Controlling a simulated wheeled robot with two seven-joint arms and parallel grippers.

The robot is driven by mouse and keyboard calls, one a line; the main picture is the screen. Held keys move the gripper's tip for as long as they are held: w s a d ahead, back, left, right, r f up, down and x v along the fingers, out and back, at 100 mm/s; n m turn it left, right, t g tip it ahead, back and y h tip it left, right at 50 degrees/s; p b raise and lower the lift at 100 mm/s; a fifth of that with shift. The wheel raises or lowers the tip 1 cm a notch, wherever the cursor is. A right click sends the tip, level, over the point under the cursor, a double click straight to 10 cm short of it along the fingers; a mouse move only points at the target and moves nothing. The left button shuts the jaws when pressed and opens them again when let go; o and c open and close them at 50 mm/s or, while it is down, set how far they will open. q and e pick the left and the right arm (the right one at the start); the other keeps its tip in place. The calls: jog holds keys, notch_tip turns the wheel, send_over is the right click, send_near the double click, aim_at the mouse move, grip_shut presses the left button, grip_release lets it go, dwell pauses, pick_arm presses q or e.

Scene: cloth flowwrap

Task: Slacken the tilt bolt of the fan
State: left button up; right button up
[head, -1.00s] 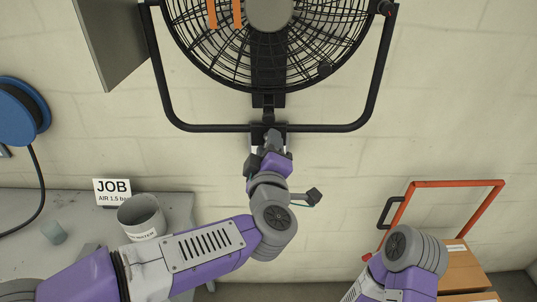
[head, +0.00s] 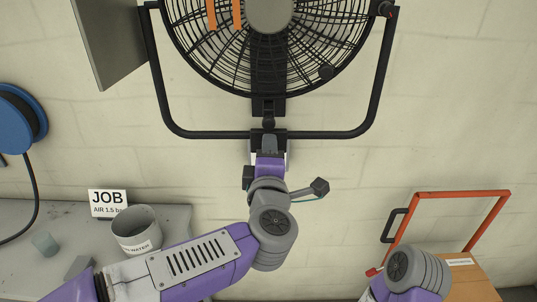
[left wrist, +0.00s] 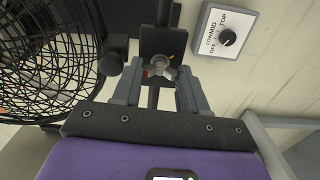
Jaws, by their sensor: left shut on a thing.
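The fan (head: 268,12) has a round black wire guard and hangs in a black tube yoke (head: 210,134) on the wall. The tilt bolt, a grey winged knob (left wrist: 158,67), sits on a dark bracket (left wrist: 165,42) in the left wrist view, with small red and yellow marks beside it. My left gripper (left wrist: 158,80) has its two grey fingers on either side of the winged knob and is shut on it. In the head view this gripper (head: 269,147) reaches up to the yoke's middle and hides the bolt. My right gripper is out of view; only part of that arm shows.
A switch box (left wrist: 227,34) with a dial is on the wall beside the bracket. A grey bench (head: 60,215) at left holds a JOB sign (head: 108,203) and a grey bucket (head: 137,229). A red frame (head: 462,194) and a cardboard box (head: 467,277) are at lower right.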

pick_arm(q)
jog(key=o, duration=1.1)
jog(key=shift+c, duration=0.2)
